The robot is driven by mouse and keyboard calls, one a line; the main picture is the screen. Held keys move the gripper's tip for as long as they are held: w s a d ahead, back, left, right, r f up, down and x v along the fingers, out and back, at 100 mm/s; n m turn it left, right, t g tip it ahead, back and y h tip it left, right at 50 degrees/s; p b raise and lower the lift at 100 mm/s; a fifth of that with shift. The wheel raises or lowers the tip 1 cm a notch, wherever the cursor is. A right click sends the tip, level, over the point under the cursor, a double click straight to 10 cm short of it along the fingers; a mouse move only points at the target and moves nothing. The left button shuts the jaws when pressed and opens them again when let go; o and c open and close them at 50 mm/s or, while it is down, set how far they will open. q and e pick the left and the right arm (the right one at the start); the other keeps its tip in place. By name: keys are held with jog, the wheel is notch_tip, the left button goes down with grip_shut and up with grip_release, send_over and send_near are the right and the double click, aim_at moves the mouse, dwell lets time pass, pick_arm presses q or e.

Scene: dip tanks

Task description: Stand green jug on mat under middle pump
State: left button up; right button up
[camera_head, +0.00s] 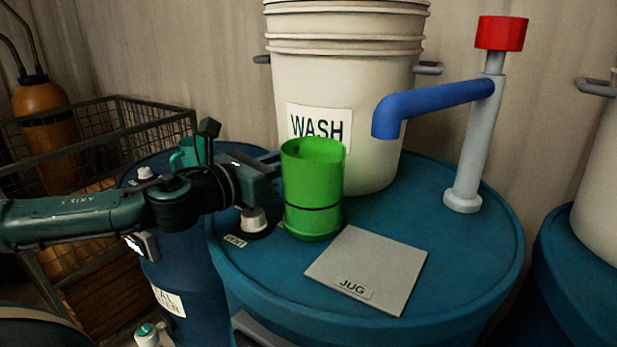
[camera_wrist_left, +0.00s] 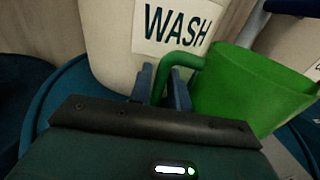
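The green jug (camera_head: 313,190) is upright over the middle blue drum, left of and behind the mat; I cannot tell whether its base touches the lid. The grey square mat (camera_head: 375,268) labelled JUG lies bare on the lid. The pump has a blue spout (camera_head: 430,101), a grey post and a red knob; the spout ends above and behind the mat. My left gripper (camera_head: 279,172) comes in from the left at the jug's side. In the left wrist view, its fingers (camera_wrist_left: 163,88) close on the handle of the green jug (camera_wrist_left: 245,92). My right gripper is not in view.
A white bucket (camera_head: 345,90) labelled WASH stands behind the jug. A white-capped bung (camera_head: 254,220) is under my left wrist. A teal jug (camera_head: 184,154) stands on the left drum. A wire crate (camera_head: 50,270) is at far left. The lid right of the mat is clear.

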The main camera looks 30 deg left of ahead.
pick_arm(q)
jog(key=shift+w+d, duration=0.15)
jog(key=shift+w, duration=0.2)
jog(key=shift+c, duration=0.6)
grip_shut()
jog(key=shift+r, duration=0.1)
